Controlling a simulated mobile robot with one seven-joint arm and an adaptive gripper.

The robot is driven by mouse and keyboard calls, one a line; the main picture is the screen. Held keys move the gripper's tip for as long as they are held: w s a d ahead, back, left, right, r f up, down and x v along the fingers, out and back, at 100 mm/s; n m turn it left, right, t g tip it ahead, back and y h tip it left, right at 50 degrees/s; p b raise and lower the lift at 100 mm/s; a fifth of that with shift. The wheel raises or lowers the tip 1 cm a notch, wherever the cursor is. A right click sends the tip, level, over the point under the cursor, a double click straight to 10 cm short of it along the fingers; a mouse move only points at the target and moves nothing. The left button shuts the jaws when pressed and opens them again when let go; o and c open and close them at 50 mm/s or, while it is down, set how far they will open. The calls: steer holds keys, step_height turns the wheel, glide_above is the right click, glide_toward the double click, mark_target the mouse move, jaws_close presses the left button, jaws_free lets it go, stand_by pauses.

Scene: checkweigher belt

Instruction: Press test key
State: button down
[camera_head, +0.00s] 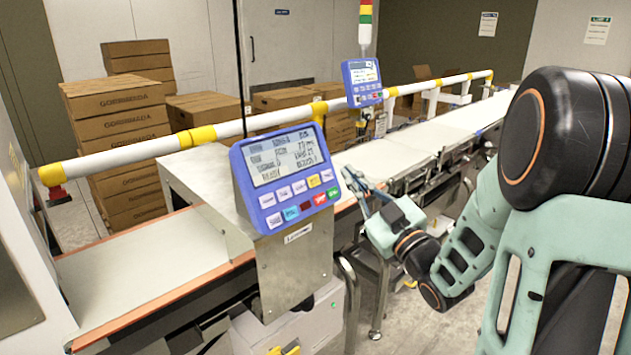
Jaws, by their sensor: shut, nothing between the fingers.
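The blue control panel (243,188) faces me on a steel cabinet, with a grey text display (285,156) above two rows of keys. The upper row has white keys and a yellow key (313,181). The lower row has a white key (274,220), a cyan key (291,213), a dark red key (306,206), a red key (319,199) and a green key (334,193). The key labels are too small to read, so I cannot tell which is the test key. My gripper (349,174) is shut and empty, just right of the panel, its fingertips pointing up-left. I see no contact with a key.
A second, smaller blue panel (362,82) stands farther back under a signal light (365,25). A white and yellow rail (240,127) runs behind the panel. The conveyor belt (135,262) extends left and right. Stacked cartons (115,125) stand behind the rail.

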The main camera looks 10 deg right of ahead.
mark_target(314, 181)
steer(key=shift+w+a+f+b, duration=0.45)
steer(key=shift+w+a+f, duration=0.25)
steer(key=shift+w, duration=0.35)
steer(key=shift+w+a+f+b, duration=0.45)
steer(key=shift+w+a+f, duration=0.3)
steer(key=shift+w, duration=0.3)
steer(key=shift+w+a+f+b, duration=0.5)
steer(key=shift+w+a, duration=0.3)
steer(key=shift+w, duration=0.25)
steer(key=shift+w+a+f+b, duration=0.1)
steer(key=shift+w+f+b, duration=0.1)
steer(key=shift+b, duration=0.15)
steer(key=shift+w+a+b, duration=0.1)
steer(key=shift+b, duration=0.2)
steer(key=shift+w+a+f+b, duration=0.2)
steer(key=shift+w+a+b, duration=0.1)
steer(key=shift+b, duration=0.2)
steer(key=shift+s+d, duration=0.1)
steer(key=shift+d, duration=0.05)
steer(key=shift+s+d+r, duration=0.35)
steer(key=shift+s+r, duration=0.05)
steer(key=shift+s, duration=0.1)
